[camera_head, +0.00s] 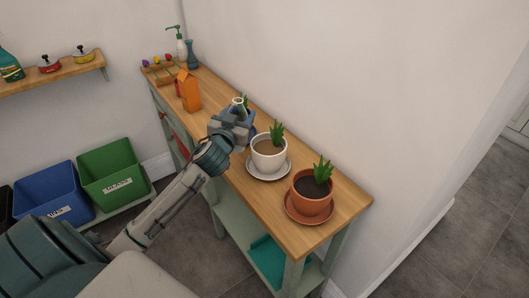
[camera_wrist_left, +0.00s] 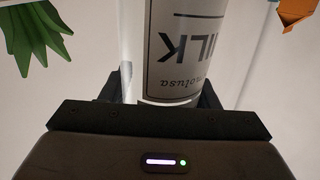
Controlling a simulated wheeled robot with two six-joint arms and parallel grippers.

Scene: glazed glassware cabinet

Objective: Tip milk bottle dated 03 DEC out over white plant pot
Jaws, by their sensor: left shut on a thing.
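My left gripper (camera_head: 234,122) is shut on a milk bottle above the wooden bench, just left of the white plant pot. In the wrist view the milk bottle (camera_wrist_left: 190,50) stands between the jaws, with a white label reading "MILK" upside down; no date can be read. In the head view only its pale mouth (camera_head: 238,101) shows above the gripper, pointing up. The white plant pot (camera_head: 268,160) stands on a white saucer, with a green plant and a brown surface inside. Its leaves probably are those in the wrist view (camera_wrist_left: 38,35). My right gripper is out of view.
A terracotta pot (camera_head: 311,204) with a plant stands at the bench's near right end. An orange carton (camera_head: 188,92), a soap dispenser (camera_head: 181,47) and a teal vase (camera_head: 192,54) stand farther back. Blue (camera_head: 50,193) and green (camera_head: 110,174) bins stand at left.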

